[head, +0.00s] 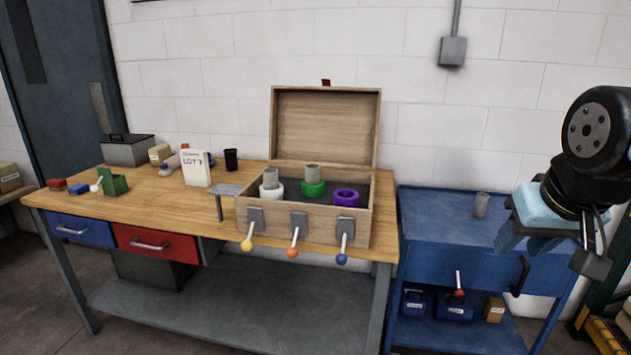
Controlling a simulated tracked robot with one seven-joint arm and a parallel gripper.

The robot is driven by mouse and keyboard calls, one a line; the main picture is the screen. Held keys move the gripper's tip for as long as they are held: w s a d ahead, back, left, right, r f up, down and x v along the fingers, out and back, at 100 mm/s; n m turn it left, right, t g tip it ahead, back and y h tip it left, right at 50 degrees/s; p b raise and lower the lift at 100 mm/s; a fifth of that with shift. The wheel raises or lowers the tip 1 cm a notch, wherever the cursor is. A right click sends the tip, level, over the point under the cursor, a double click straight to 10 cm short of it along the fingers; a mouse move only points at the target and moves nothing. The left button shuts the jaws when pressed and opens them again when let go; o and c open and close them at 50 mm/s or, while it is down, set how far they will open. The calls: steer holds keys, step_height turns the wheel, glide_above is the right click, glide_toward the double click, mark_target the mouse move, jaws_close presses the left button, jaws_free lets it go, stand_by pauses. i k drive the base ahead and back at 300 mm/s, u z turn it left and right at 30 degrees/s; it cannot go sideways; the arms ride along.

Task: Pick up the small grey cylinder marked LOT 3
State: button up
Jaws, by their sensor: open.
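Three small grey cylinders show. One grey cylinder (270,178) stands in a white ring and another (312,173) in a green ring, both inside the open wooden box (330,228) on the workbench. A third grey cylinder (481,206) stands upright on the blue cabinet top at right. No LOT 3 mark is readable on any of them. My gripper (556,268) hangs at the right, in front of the blue cabinet, pointing down. It is open and empty, to the right of the third cylinder and apart from it.
A purple ring (346,196) in the box is empty. Three ball-tipped levers (294,240) stick out from the box front. The blue cabinet top (440,213) is otherwise clear.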

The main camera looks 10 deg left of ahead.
mark_target(313, 171)
steer(key=z, duration=0.1)
steer(key=i, duration=1)
steer(key=u, duration=0.1)
